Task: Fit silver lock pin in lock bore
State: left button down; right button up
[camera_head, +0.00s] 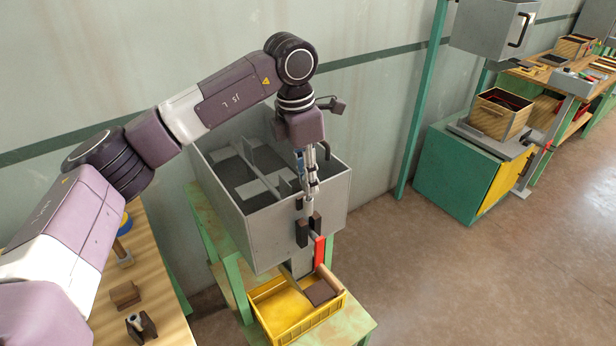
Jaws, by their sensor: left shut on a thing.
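My left gripper (309,231) hangs fingers down in front of the grey metal box (265,235). Its dark fingertips are shut on a small silver thing, which I take for the silver lock pin; the fingers hide most of it. A red upright bar (320,252) is just right of and below the fingertips, at the front of the box. I cannot make out the lock bore; the gripper may cover it. My right gripper is not in view.
The box stands on a green frame (239,294), open on top with grey dividers inside. A yellow tray (288,313) sits below its front. A wooden bench (165,300) with small blocks is at left. A green cabinet (460,175) stands at right; the floor between is clear.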

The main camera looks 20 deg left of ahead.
pick_arm(q)
jog(key=shift+f+b, duration=0.55)
jog(key=shift+f, duration=0.35)
jog(key=c, duration=1.8)
grip_release()
jog(key=shift+o, duration=0.4)
notch_tip(320, 180, up, 12)
jog(key=a, duration=0.1)
jog(key=shift+s, duration=0.45)
jog(key=shift+f, duration=0.1)
